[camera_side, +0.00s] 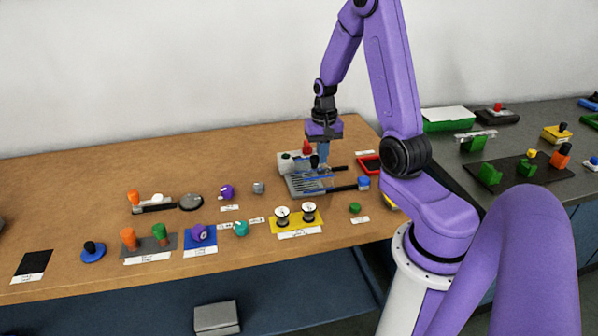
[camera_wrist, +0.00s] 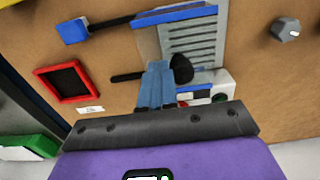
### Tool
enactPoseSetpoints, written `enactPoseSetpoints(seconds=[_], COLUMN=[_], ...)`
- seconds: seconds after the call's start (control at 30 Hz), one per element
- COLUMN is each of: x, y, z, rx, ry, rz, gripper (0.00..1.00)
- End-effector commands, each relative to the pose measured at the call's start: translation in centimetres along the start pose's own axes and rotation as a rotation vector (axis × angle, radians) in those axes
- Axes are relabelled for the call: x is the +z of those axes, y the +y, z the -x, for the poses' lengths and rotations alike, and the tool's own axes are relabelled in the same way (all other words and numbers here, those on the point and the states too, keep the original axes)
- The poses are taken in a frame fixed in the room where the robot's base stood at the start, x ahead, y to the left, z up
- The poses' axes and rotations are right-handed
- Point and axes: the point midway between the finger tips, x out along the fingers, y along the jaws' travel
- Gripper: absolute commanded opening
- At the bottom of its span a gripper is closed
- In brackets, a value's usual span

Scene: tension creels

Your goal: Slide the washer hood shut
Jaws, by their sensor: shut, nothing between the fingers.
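The washer (camera_side: 300,184) is a low grey unit with a slatted bed and blue rails at the right of the wooden table. The slats (camera_wrist: 192,45) also show in the wrist view. A black round knob (camera_side: 315,161) stands on it and appears right of my fingertips in the wrist view (camera_wrist: 183,68). I cannot tell which panel is the hood or how far it is open. My gripper (camera_side: 323,164) points down over the washer, its blue fingers (camera_wrist: 157,70) together and empty, close beside the knob. Whether they touch is unclear.
A blue block (camera_side: 364,183) ends a dark bar jutting right from the washer. A red-rimmed tray (camera_side: 370,164) lies right of it. A yellow base with two spools (camera_side: 296,222) is in front, near a grey knob (camera_side: 258,187). The table's back left is clear.

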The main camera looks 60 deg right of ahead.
Motion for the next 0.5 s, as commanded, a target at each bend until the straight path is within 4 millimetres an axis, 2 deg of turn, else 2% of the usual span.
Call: enactPoseSetpoints(seconds=[0.5], x=[0.0], y=[-1.4], z=[0.0], rx=[0.000], ry=[0.000], rz=[0.001], gripper=[0.00])
